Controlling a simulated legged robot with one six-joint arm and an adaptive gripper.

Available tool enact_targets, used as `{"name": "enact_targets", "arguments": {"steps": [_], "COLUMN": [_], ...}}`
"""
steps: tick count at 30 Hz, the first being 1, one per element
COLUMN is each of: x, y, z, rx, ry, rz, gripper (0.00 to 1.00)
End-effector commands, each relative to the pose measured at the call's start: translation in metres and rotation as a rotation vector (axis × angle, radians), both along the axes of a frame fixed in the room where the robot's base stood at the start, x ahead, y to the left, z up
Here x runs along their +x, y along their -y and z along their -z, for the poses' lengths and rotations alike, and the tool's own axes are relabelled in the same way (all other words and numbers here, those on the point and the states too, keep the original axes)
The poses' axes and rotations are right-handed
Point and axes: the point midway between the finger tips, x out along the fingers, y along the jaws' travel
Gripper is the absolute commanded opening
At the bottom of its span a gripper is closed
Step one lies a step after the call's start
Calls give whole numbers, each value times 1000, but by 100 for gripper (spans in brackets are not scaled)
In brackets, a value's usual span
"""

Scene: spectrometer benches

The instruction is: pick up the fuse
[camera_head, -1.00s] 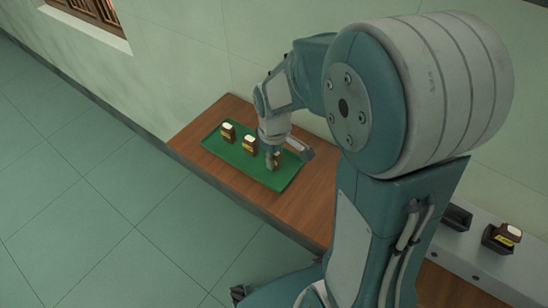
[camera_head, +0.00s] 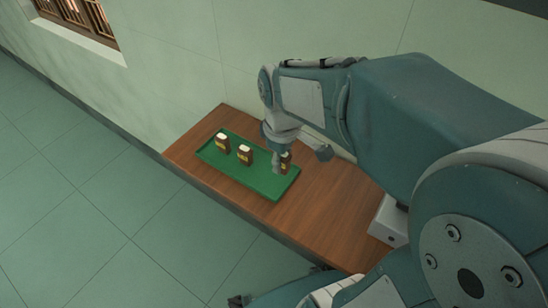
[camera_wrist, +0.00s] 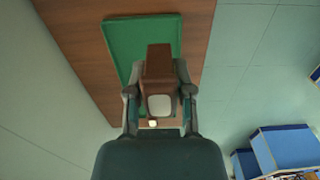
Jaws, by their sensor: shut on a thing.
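My gripper (camera_head: 279,161) is over the right end of a green tray (camera_head: 266,187). It is shut on a brown fuse (camera_head: 287,160) with a pale top. In the wrist view, the same fuse (camera_wrist: 158,68) sits between my two fingers (camera_wrist: 158,92). I cannot tell whether its base clears the tray. Two similar brown fuses with white tops and yellow labels stand upright on the tray, one at the left end (camera_head: 222,143) and one in the middle (camera_head: 245,155).
The tray lies on a brown wooden bench (camera_head: 318,225) against a pale green wall (camera_head: 190,60). A white box (camera_head: 389,222) on the bench is partly hidden by my arm. Blue boxes (camera_wrist: 285,147) show at lower right in the wrist view. Tiled floor is clear at left.

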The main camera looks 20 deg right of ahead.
Motion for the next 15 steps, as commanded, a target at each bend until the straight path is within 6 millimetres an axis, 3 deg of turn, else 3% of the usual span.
{"name": "enact_targets", "arguments": {"steps": [15], "x": [-63], "y": [9], "z": [-28], "rx": [0], "ry": [1], "rz": [1], "gripper": [0]}}
